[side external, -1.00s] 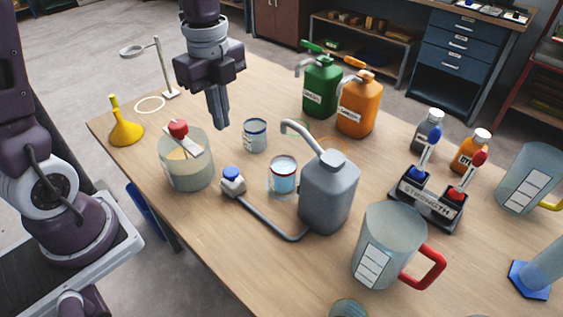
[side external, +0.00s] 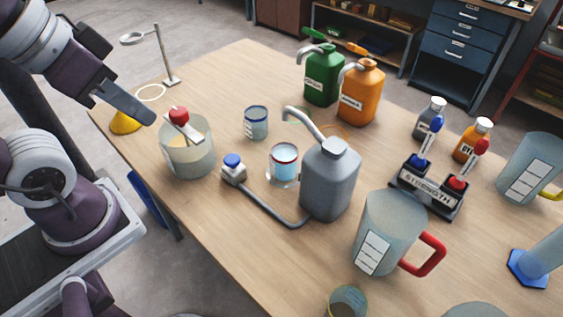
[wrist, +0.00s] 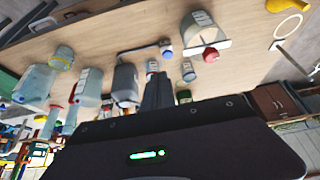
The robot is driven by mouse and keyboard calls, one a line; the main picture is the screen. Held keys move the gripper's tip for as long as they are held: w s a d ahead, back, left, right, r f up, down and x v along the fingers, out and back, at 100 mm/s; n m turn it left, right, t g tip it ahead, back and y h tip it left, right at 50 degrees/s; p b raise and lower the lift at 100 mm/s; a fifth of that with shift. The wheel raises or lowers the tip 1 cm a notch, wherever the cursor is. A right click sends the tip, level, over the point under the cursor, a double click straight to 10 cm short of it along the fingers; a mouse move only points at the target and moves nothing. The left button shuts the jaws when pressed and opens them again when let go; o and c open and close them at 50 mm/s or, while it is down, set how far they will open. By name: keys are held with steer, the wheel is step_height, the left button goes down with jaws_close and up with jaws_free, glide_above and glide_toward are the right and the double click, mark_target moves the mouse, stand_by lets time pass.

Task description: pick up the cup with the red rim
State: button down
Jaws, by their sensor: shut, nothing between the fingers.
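The cup with the red rim (side external: 284,160) stands upright on the table in the side view, holding pale blue liquid. It is left of the grey jug, with a blue-rimmed cup (side external: 256,122) behind it. My gripper (side external: 150,118) is shut and empty, raised at the table's left side, above and beside the yellow funnel and the large beaker, well away from the red-rimmed cup. In the wrist view my shut fingers (wrist: 158,82) point out over the table; small cups show near them, but I cannot tell their rims clearly.
A large beaker (side external: 187,150) with a red-topped piece stands between my gripper and the cup. A grey jug (side external: 330,182) with a curved spout stands right beside the cup. Green (side external: 322,78) and orange (side external: 361,92) jugs stand behind. A red-handled pitcher (side external: 390,235) is at front right.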

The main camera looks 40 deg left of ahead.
stand_by(0.4)
steer(key=c, duration=0.5)
jaws_free()
